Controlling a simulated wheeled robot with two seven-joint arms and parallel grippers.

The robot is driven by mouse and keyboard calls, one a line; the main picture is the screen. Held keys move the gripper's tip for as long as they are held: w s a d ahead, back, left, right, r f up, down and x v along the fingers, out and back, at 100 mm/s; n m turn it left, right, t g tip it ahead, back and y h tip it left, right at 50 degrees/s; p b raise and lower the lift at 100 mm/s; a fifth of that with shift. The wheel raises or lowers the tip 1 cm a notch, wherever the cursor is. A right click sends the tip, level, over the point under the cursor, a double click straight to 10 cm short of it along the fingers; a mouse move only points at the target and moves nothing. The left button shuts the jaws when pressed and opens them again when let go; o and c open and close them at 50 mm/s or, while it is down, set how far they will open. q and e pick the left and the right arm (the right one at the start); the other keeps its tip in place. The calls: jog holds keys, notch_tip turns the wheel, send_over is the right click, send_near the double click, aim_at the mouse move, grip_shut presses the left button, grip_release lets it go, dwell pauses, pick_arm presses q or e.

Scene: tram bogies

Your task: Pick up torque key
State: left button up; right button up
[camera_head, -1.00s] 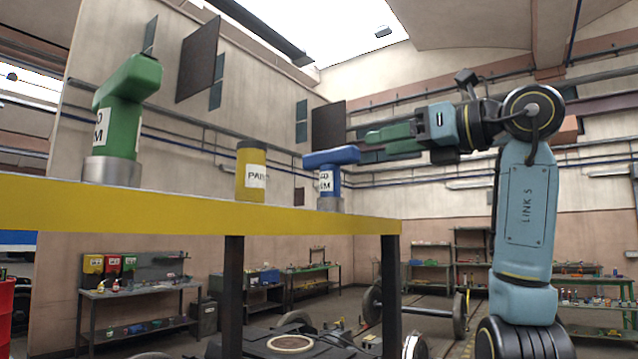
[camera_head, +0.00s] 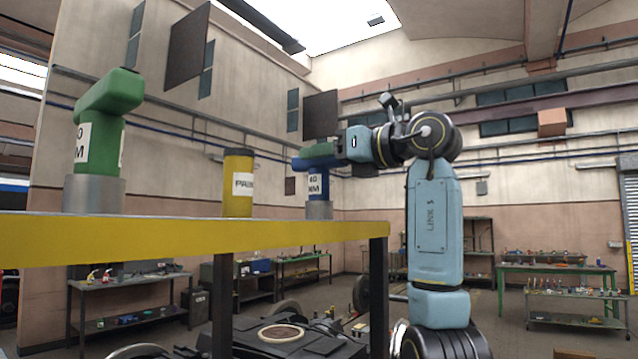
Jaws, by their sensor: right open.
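A blue T-shaped torque key (camera_head: 318,186) stands upright on a grey metal base near the right end of a yellow-edged table (camera_head: 190,238). A green T-shaped torque key (camera_head: 100,145) stands upright on a similar base at the table's left. Both carry white labels ending in NM. My left gripper is not in view.
A yellow cylinder with a black top and a white label (camera_head: 238,185) stands between the two keys. Workbenches (camera_head: 130,290) with small items line the back, and a green table (camera_head: 557,272) stands at the right. A dark bogie part (camera_head: 285,335) is on the floor.

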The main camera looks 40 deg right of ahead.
grip_shut()
jog(key=shift+r, duration=0.15)
dwell(0.4)
